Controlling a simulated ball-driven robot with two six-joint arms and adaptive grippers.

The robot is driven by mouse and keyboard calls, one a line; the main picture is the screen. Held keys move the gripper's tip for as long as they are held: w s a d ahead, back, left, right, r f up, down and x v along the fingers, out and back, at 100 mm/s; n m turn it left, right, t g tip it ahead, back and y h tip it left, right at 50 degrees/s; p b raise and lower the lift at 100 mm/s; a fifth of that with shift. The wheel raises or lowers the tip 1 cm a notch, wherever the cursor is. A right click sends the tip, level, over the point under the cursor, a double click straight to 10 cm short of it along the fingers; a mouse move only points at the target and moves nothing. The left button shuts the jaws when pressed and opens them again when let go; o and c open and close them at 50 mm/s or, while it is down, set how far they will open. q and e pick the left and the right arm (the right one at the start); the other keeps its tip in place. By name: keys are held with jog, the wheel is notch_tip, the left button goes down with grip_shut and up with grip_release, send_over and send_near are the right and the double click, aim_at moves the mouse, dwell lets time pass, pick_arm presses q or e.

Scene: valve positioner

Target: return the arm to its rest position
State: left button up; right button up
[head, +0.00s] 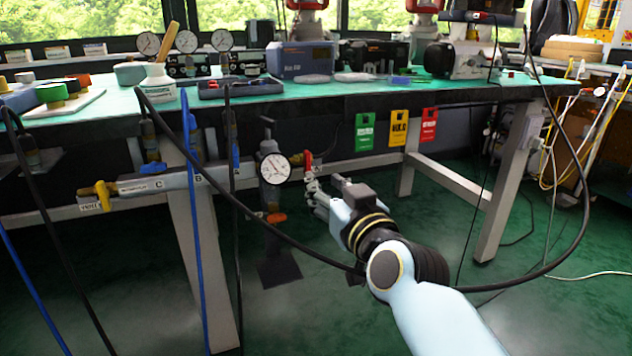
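My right arm comes in from the lower right, pale blue with black joints. Its gripper (325,193) is in front of the bench's lower rail, just right of and below a round white pressure gauge (275,168). Its two fingers look apart, with nothing seen between them. A red valve handle (308,161) shows just above and left of the fingers; whether they touch its fitting I cannot tell. My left gripper is not in view.
A green-topped workbench (330,92) with instruments spans the back. A black cable (290,243) loops close around my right arm, and blue hoses (195,220) hang at left. Yellow valve handle (103,194) sits on the rail. Green floor (500,300) at right is mostly open.

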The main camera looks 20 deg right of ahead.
jog(key=s+d+f+n+g, duration=0.3)
jog(key=s+f+g, duration=0.5)
jog(key=s+f, duration=1.15)
jog(key=s+d+f+m+g+p, duration=0.1)
jog(key=s+d+f+g+p, duration=0.25)
jog(key=s, duration=0.45)
jog(key=s+d+f+m+g+h+p, duration=0.1)
jog(key=s+d+f+g+p, duration=0.15)
jog(key=s+f, duration=0.4)
jog(key=s+d+f+m+g+p, duration=0.1)
jog(key=s+d+f+g+p, duration=0.15)
jog(key=s, duration=0.65)
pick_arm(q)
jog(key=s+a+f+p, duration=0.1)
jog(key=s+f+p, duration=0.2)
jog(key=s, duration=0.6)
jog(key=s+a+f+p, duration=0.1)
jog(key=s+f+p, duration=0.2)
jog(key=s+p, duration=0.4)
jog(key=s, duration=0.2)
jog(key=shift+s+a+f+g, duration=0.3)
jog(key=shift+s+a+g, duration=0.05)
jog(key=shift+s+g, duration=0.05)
pick_arm(e)
jog(key=s+f+g, duration=0.1)
jog(key=s+f, duration=0.1)
jog(key=s, duration=1.2)
jog(key=shift+s+h, duration=0.15)
jog(key=shift+h, duration=0.15)
